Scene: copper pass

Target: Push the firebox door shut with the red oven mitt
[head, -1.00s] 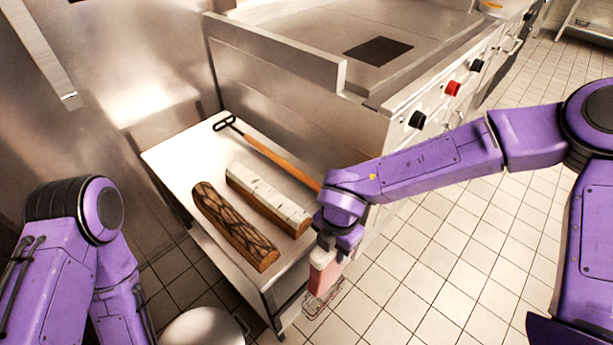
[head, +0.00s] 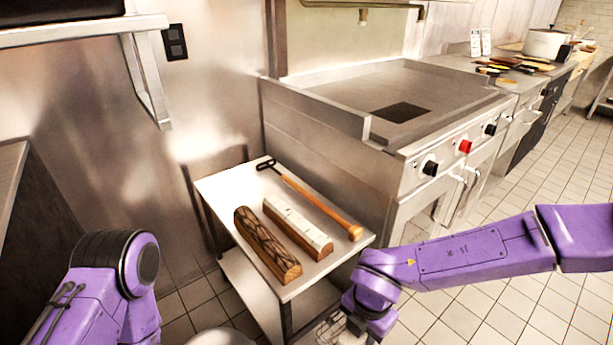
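The range (head: 420,160) stands right of centre, its front facing right. Below its knobs, the front has a lower panel with a frame (head: 418,222) and a handle (head: 470,182); I cannot tell which part is the firebox door or whether it is open, as my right arm covers the lower front. My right gripper (head: 368,326) is at the bottom edge, beside the small table's front corner, with its fingers cut off by the frame. The red oven mitt does not show now; a pinkish-red thing was at this gripper earlier. My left gripper is out of view.
A small steel table (head: 222,190) beside the range holds a dark log (head: 265,245), a pale-barked log (head: 297,228) and a wooden-handled poker (head: 310,192). A wire rack (head: 333,328) is low by its front corner. Tiled floor at right is open.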

